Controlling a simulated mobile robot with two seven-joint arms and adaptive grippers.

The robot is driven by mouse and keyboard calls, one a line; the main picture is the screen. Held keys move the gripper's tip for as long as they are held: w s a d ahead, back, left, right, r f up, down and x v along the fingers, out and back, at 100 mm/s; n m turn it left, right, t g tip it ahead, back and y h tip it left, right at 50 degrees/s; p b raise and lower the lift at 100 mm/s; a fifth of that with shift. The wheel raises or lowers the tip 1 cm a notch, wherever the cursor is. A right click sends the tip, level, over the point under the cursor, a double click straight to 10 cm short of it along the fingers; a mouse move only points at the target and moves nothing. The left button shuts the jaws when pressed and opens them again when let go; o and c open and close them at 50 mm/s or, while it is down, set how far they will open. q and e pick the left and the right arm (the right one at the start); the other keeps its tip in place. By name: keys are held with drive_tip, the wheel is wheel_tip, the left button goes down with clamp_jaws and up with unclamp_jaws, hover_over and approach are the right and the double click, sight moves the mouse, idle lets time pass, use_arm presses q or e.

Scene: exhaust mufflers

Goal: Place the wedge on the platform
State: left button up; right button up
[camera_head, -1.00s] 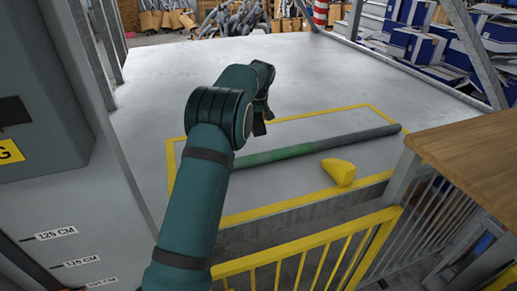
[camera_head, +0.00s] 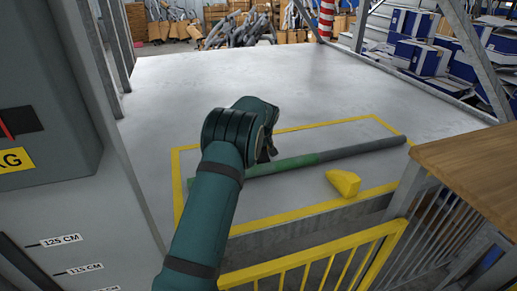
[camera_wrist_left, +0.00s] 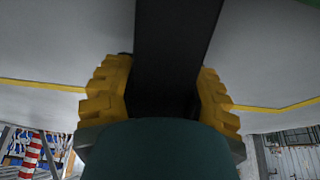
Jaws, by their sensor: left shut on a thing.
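The yellow wedge (camera_head: 343,183) lies on the grey platform (camera_head: 250,75), near the front edge of its yellow-outlined area. My left gripper (camera_head: 267,153) is left of the wedge and apart from it, near a long grey and green pipe (camera_head: 305,158). In the left wrist view, yellow toothed jaws (camera_wrist_left: 162,95) sit on both sides of a dark bar-like thing (camera_wrist_left: 178,45). The left gripper is shut on this dark thing, whose far end is out of that view. My right gripper is not in view.
A yellow railing (camera_head: 310,262) runs below the platform's front edge. A wooden tabletop (camera_head: 470,155) stands at right and a grey cabinet (camera_head: 45,120) at left. Blue and white boxes (camera_head: 410,55) are beyond the platform. Its back part is clear.

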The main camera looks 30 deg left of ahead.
sight(263, 155)
use_arm(q)
drive_tip(key=shift+f, duration=0.1)
drive_tip(key=o, duration=1.3)
drive_tip(key=shift+c, duration=0.2)
drive_tip(key=shift+d+r, duration=0.1)
drive_tip(key=shift+r, duration=0.35)
drive_tip(key=v, duration=1.1)
drive_tip(key=shift+r, duration=0.2)
drive_tip(key=shift+s, duration=0.1)
